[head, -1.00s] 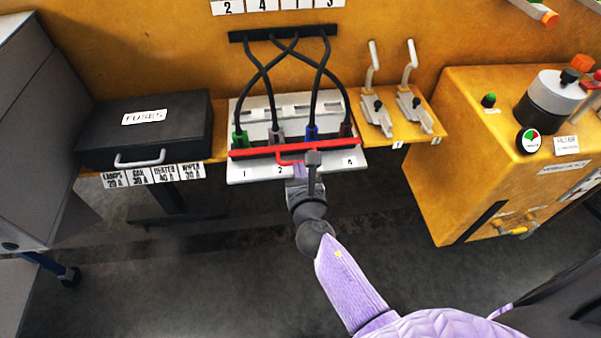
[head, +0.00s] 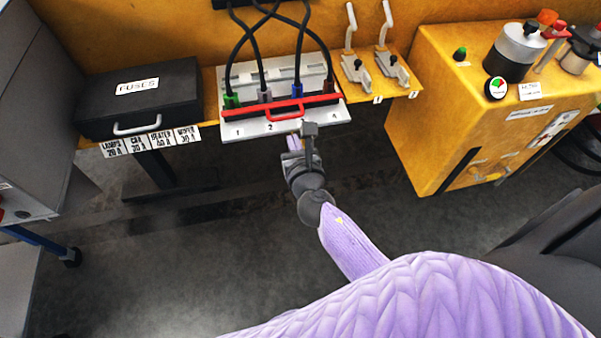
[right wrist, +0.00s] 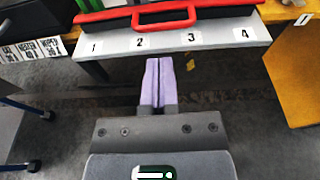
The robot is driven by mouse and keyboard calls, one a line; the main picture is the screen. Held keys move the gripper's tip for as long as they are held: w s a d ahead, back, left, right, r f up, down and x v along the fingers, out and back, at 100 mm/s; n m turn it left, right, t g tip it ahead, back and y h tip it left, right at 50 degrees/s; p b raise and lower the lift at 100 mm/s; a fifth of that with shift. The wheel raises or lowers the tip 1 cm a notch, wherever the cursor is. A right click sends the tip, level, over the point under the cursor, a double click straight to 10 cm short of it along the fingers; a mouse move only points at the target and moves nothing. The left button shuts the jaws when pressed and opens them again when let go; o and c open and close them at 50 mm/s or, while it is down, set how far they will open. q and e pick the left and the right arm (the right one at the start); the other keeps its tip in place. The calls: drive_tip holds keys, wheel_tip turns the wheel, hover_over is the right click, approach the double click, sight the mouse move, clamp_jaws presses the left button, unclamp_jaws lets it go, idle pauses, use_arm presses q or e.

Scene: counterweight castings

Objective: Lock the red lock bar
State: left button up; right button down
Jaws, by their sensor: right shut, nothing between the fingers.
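The red lock bar (head: 240,112) lies across the front of the white connector panel (head: 330,119), over the plug row, and its loop handle faces me. It also shows at the top of the right wrist view (right wrist: 118,13). Coloured plugs, among them a green plug (head: 231,101) and a blue plug (head: 297,90), stand behind the bar with black cables. My right gripper (head: 292,143) is shut and empty, in front of the panel's edge and apart from the bar. Its closed fingers show in the right wrist view (right wrist: 159,62). My left gripper is not in view.
A black fuse case (head: 140,95) stands left of the panel. Two clamps with white levers (head: 353,68) are on its right, beside a yellow cabinet (head: 430,110). Grey floor (head: 200,240) in front of the panel is open.

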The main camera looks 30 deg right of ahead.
drive_tip(key=v, duration=0.7)
drive_tip(key=shift+p, duration=0.35)
drive_tip(key=shift+s+d+f, duration=0.1)
